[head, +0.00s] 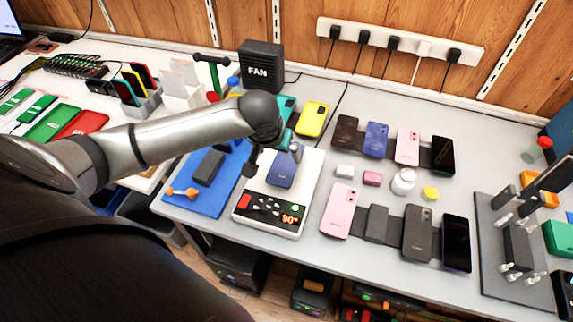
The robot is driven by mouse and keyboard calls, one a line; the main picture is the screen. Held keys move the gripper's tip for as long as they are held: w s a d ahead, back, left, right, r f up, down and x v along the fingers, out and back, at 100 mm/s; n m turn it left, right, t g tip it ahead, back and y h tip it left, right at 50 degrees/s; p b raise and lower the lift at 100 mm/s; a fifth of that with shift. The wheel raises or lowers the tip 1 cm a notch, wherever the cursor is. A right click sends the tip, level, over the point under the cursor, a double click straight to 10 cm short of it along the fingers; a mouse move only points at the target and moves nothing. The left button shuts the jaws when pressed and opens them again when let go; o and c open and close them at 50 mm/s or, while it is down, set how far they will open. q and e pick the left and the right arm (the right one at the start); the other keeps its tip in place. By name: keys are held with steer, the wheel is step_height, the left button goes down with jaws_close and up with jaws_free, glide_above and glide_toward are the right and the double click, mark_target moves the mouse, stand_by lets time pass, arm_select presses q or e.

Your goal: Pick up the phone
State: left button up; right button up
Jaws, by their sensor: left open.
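A blue phone (282,171) lies on the white heating plate (308,185), whose black front panel reads 90° in red. My left arm reaches in from the left. My left gripper (296,152) is open, at the far end of the blue phone, and hides its upper part. I cannot tell whether the fingers touch the phone. Several other phones lie on the bench to the right, including a pink one (339,210), a dark grey one (417,233) and a black one (456,243). My right gripper is not in view.
A blue mat (222,190) with a dark block and an orange tool lies left of the plate. A FAN box (262,66) and a yellow phone case (312,118) stand behind. A dark fixture (515,250) stands at the right. Small white and pink blocks and a white jar lie between the phone rows.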

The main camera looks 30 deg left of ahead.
mark_target(286, 163)
arm_select(q)
steer(key=x, duration=0.2)
steer(key=shift+w+f, duration=0.2)
steer(key=shift+f, duration=0.1)
steer(key=shift+w+f+b, duration=0.15)
steer(key=shift+f+b, duration=0.2)
steer(key=shift+w+b+x, duration=0.2)
steer(key=shift+b+x, duration=0.25)
steer(key=shift+x, duration=0.8)
steer(key=shift+w+b+x, duration=0.2)
steer(key=shift+b+x, duration=0.25)
steer(key=shift+x, duration=0.85)
steer(key=shift+r, duration=0.2)
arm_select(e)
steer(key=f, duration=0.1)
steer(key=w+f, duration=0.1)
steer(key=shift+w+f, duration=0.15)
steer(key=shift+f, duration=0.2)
arm_select(q)
steer(key=shift+c, duration=0.2)
